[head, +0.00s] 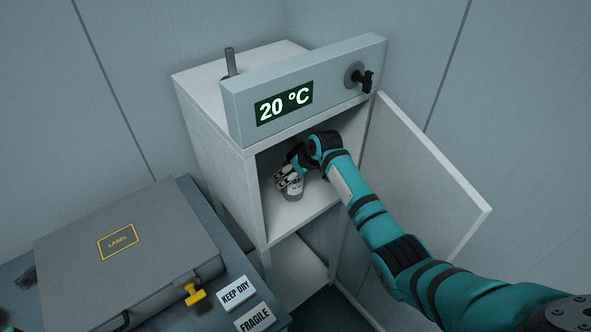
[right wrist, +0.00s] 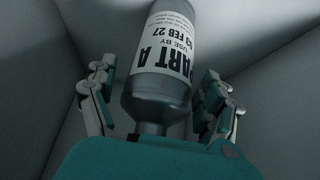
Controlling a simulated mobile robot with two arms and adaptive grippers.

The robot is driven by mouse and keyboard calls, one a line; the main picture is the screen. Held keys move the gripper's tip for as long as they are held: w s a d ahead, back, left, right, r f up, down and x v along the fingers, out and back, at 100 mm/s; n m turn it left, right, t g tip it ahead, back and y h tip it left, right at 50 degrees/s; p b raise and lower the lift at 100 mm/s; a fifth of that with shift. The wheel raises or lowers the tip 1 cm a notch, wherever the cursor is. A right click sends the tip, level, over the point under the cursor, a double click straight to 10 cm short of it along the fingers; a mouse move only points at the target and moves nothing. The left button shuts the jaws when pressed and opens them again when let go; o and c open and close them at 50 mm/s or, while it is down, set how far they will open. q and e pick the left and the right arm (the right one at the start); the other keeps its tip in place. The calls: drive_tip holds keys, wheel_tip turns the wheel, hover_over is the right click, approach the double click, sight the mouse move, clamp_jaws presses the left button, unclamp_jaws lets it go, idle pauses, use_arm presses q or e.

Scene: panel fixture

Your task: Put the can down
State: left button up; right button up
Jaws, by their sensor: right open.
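The can (head: 293,193) stands on the floor of the open cabinet compartment, near its front left. In the right wrist view the grey metal can (right wrist: 165,55) has a white label reading "PART A, USE BY". My right gripper (head: 288,180) reaches into the compartment at the can. Its fingers (right wrist: 157,70) are open, one on each side of the can, with gaps visible between fingers and can. The can's far side is hidden. My left gripper is out of view.
The cabinet (head: 250,200) has a "20 °C" display panel (head: 300,95) above the opening, and its door (head: 420,185) stands open to the right. A grey case (head: 160,235) lies on a table at the left, near "KEEP DRY" (head: 237,293) and "FRAGILE" (head: 255,318) labels.

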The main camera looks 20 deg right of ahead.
drive_tip(key=v, duration=1.2)
drive_tip(key=shift+b, duration=0.35)
idle(0.5)
